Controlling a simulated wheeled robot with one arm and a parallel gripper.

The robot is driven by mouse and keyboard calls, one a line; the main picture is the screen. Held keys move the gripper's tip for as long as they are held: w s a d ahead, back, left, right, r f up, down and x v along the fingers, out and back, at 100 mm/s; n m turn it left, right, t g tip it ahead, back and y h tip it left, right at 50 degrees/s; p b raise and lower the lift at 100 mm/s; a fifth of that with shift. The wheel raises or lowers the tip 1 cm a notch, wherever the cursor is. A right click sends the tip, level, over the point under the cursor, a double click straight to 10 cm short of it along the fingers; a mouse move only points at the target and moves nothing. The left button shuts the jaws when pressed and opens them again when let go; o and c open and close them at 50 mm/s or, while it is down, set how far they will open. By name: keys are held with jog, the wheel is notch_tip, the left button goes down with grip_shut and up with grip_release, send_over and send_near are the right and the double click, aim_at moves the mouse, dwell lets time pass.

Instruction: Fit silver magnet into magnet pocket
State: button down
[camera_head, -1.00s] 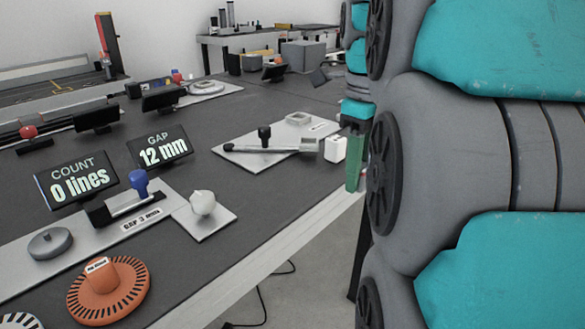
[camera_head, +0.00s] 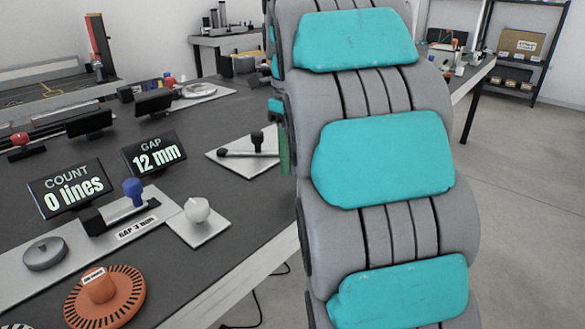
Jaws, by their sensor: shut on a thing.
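My gripper (camera_head: 284,152) shows only as a narrow green strip at the left edge of my arm; it is shut, but what it holds is hidden. It is at the right end of a light grey plate (camera_head: 222,163) with a dark lever knob (camera_head: 257,141) and a flat bar (camera_head: 235,154). My arm covers the right part of this plate. I cannot make out the silver magnet or the magnet pocket in this view.
A display reading "GAP 12 mm" (camera_head: 154,153) and one reading "COUNT 0 lines" (camera_head: 70,188) stand on the dark table. In front are a blue-knobbed slider (camera_head: 133,191), a white knob (camera_head: 197,209) and an orange slotted disc (camera_head: 104,296). Open floor lies right.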

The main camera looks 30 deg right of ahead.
jog(key=shift+s+f+p, duration=0.1)
jog(key=shift+f+p, duration=0.3)
jog(key=shift+f, duration=0.9)
jog(key=shift+f, duration=0.3)
jog(key=c, duration=0.6)
grip_release()
jog(key=shift+o, duration=0.2)
